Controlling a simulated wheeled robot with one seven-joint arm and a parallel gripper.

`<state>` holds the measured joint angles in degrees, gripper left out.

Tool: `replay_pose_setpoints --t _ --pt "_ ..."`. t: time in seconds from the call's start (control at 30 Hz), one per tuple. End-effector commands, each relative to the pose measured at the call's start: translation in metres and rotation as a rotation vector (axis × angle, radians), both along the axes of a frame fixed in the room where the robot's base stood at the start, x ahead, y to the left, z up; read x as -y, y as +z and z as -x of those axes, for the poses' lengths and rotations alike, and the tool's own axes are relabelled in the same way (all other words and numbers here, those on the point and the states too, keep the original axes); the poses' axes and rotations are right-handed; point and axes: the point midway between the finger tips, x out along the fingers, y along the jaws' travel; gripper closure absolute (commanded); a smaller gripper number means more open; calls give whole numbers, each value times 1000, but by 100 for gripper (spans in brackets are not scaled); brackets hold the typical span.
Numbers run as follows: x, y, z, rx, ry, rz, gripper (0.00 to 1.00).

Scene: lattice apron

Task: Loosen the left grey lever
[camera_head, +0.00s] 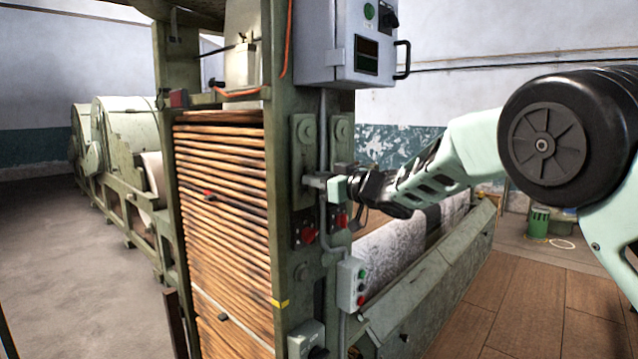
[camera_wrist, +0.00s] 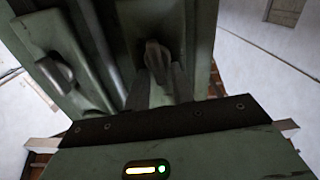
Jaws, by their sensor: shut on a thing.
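The left grey lever (camera_wrist: 155,52) shows in the wrist view as a small grey handle on the green post. My gripper (camera_head: 314,181) reaches in from the right in the head view, at the lower end of the left plate on the post. Its fingers, seen in the wrist view (camera_wrist: 160,88), are shut around the lever. In the head view the gripper hides most of the lever. A similar grey handle (camera_wrist: 60,70) sits on a plate at the left of the wrist view, apart from the fingers.
Red knobs (camera_head: 309,235) on black plates sit just below my gripper. A control box (camera_head: 322,45) hangs above, and a small button box (camera_head: 351,284) below. A stack of wooden slats (camera_head: 222,215) fills the frame left of the post. Free floor (camera_head: 85,260) lies at left.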

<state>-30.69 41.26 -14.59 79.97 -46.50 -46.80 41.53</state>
Motion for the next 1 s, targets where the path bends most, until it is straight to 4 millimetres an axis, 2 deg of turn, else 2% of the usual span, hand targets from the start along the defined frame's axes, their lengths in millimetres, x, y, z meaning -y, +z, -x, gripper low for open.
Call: replay_pose_setpoints --t 0.7,1.0 --pt "-6 -4 6 501 -3 380 99" --pt "-7 -4 8 657 -3 504 99"
